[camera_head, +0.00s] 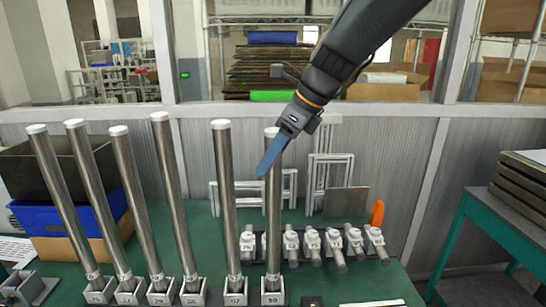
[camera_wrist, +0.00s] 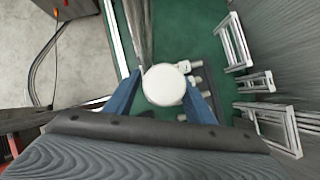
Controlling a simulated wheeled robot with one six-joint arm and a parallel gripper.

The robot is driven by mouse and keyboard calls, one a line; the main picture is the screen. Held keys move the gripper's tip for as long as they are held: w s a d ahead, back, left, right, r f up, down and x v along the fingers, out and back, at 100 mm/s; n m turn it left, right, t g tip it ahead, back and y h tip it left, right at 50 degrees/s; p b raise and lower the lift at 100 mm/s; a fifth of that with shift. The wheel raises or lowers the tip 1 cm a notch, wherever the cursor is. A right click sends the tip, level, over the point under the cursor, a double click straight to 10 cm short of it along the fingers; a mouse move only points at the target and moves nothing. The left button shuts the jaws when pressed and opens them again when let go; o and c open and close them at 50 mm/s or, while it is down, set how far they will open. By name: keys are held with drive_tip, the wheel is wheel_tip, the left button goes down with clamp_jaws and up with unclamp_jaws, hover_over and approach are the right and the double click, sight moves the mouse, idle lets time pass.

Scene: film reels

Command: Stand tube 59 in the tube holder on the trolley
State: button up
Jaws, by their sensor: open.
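Tube 59 (camera_head: 273,215) is a tall steel tube with a white cap. It stands upright in a small grey block labelled 59 (camera_head: 272,291) on the green bench, at the right end of a row of similar tubes. My gripper (camera_head: 268,168) is at the upper part of this tube, just below the cap, with a blue finger in front of it. In the wrist view the white cap (camera_wrist: 165,85) lies between the two blue fingers of my gripper (camera_wrist: 163,98), which are spread open. I cannot tell whether they touch the tube. I cannot make out the tube holder.
Several other capped tubes stand to the left, the nearest being the tube labelled 07 (camera_head: 228,200). Short white-capped fittings (camera_head: 312,240) lie to the right on the bench (camera_head: 180,232). A teal table or trolley (camera_head: 462,222) carrying a dark stack (camera_head: 520,185) stands at the right.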

drive_tip(key=shift+f+b, duration=0.15)
drive_tip(key=shift+b, duration=0.75)
drive_tip(key=b+v, duration=0.1)
drive_tip(key=v, duration=0.7)
drive_tip(key=shift+d+f+b, duration=0.15)
drive_tip(key=shift+d+b, duration=0.1)
drive_tip(key=shift+b, duration=0.15)
